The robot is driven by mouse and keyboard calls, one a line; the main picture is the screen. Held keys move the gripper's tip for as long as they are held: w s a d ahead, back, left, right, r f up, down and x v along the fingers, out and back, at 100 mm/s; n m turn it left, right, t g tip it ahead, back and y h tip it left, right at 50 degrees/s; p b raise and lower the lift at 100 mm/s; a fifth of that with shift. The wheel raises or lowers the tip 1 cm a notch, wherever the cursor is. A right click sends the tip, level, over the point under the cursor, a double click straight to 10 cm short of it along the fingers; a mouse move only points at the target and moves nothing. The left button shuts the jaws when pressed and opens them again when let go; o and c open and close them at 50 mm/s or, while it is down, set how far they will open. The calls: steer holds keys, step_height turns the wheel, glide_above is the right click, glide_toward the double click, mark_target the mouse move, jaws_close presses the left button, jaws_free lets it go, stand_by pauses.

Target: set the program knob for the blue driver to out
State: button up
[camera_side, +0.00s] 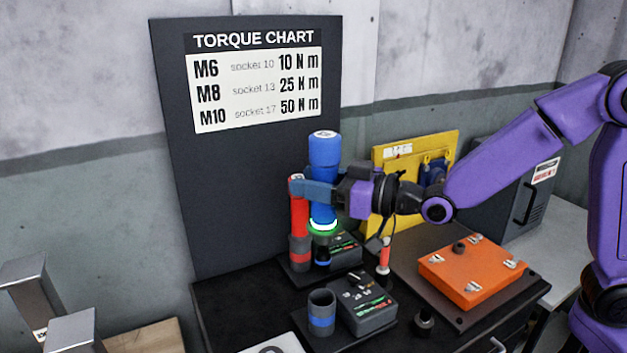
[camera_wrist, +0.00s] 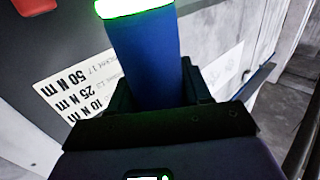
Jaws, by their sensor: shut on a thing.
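My gripper (camera_side: 322,190) is shut on the blue driver (camera_side: 325,155), which stands upright in the side view with a lit green ring (camera_side: 323,226) near its lower end. The driver (camera_wrist: 145,65) and its green ring also show in the wrist view. A dark holder with a blue band (camera_side: 321,312) stands empty at the front of the bench. Beside it is a dark control box (camera_side: 367,305) with small knobs (camera_side: 364,284) on top and lit displays. The knob settings are too small to read. The driver's lower tip overlaps the rear box in view.
A red driver (camera_side: 299,220) stands just left of the blue one, close to my gripper. A second control box (camera_side: 345,250) is behind. An orange plate (camera_side: 470,272) with clamps, a yellow panel (camera_side: 412,160) and a torque chart (camera_side: 255,85) surround the bench.

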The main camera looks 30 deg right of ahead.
step_height(320, 180, down, 16)
steer(key=shift+f, duration=0.15)
stand_by(1.2)
steer(key=shift+f, duration=0.25)
stand_by(0.7)
steer(key=o, duration=1.3)
steer(key=v, duration=1.7)
